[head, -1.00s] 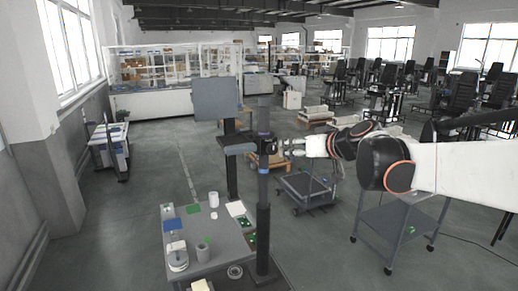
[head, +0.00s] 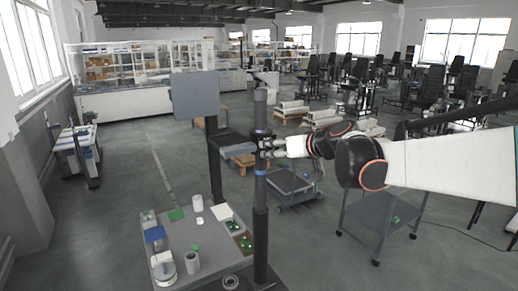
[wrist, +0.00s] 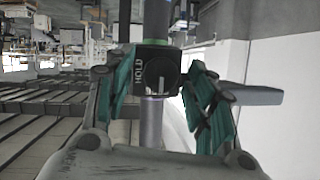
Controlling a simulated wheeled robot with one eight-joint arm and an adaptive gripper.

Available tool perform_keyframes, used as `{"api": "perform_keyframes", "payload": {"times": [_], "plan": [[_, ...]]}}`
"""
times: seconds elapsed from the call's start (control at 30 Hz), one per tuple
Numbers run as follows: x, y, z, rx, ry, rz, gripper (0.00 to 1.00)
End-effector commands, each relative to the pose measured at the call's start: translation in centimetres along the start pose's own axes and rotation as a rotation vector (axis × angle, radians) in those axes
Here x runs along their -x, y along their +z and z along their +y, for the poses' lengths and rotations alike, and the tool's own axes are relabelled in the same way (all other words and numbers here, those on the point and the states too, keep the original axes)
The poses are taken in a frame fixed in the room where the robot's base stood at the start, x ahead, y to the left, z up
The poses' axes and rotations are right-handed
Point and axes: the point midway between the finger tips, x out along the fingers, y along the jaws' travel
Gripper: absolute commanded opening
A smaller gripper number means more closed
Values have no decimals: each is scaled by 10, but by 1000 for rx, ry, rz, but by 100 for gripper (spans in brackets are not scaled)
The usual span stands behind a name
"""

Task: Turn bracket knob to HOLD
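The bracket (wrist: 146,56) is a dark block on a grey lift column (head: 261,215), seen close in the wrist view. Its face carries a round dark knob (wrist: 162,72) with a pale pointer line running toward the bottom of the picture. The white word HOLD is printed left of the knob, so the pointer is not on it. My gripper (wrist: 160,68) is open, with one teal-padded finger on each side of the bracket and gaps beside the knob. In the head view my gripper (head: 277,147) is at the bracket's right side; the knob is hidden there.
A grey table (head: 205,238) with a white cup (head: 197,202), a grey cylinder (head: 192,263) and small parts stands left of the column. A second, black column (head: 214,165) with a grey panel (head: 195,95) stands behind. Grey carts (head: 375,225) stand to the right.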

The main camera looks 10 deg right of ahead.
Motion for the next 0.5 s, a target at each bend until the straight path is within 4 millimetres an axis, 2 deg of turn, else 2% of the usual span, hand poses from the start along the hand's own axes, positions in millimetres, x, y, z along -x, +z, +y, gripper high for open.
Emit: {"api": "perform_keyframes", "payload": {"times": [0.03,0.17,0.5], "plan": [[0,0,0,0,0,0,37],[0,0,0,0,0,0,8],[0,0,0,-23,-10,2,7]]}}
